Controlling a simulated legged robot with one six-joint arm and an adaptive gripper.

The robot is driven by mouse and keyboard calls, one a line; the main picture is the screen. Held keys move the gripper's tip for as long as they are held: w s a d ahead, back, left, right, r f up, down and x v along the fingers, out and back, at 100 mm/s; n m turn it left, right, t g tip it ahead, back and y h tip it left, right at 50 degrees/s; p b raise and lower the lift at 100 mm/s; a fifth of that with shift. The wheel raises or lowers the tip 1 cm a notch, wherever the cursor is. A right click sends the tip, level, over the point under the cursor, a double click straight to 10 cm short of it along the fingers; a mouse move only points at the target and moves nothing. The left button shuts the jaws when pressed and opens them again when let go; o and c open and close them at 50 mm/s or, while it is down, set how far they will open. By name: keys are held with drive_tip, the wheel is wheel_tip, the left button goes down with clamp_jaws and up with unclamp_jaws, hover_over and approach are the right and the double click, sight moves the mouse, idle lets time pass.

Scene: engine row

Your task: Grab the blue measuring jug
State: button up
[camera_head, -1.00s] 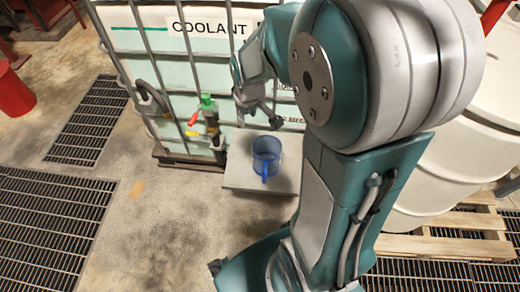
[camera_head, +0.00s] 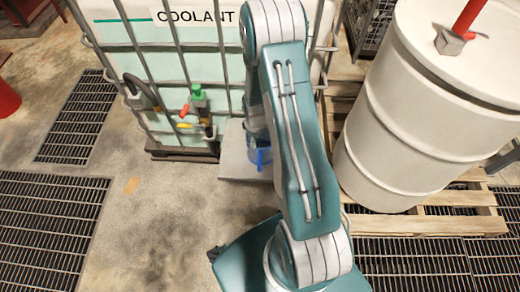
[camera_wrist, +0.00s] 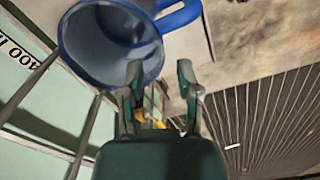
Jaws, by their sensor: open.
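The blue measuring jug (camera_head: 260,157) stands on a low grey slab (camera_head: 234,163) by the coolant tank. In the head view my arm hides most of it. In the wrist view the jug (camera_wrist: 108,45) is at the upper left, with its open mouth facing the camera and its handle (camera_wrist: 180,15) pointing to the upper right. My gripper (camera_wrist: 158,78) is open, with nothing held between its fingers. The left finger overlaps the jug's lower right rim in the picture; I cannot tell whether they touch. The gripper is hidden behind my arm in the head view.
The caged coolant tank (camera_head: 165,68) stands behind the slab, with a green-capped valve (camera_head: 198,100) sticking out in front. A large white drum (camera_head: 420,110) on a wooden pallet (camera_head: 440,222) stands on the right. The floor at left front (camera_head: 150,225) is clear, with metal grates.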

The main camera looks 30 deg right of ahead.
sight(261, 151)
wheel_tip(261, 151, down, 7)
drive_tip(key=shift+w+r, duration=0.1)
clamp_jaws()
idle(0.3)
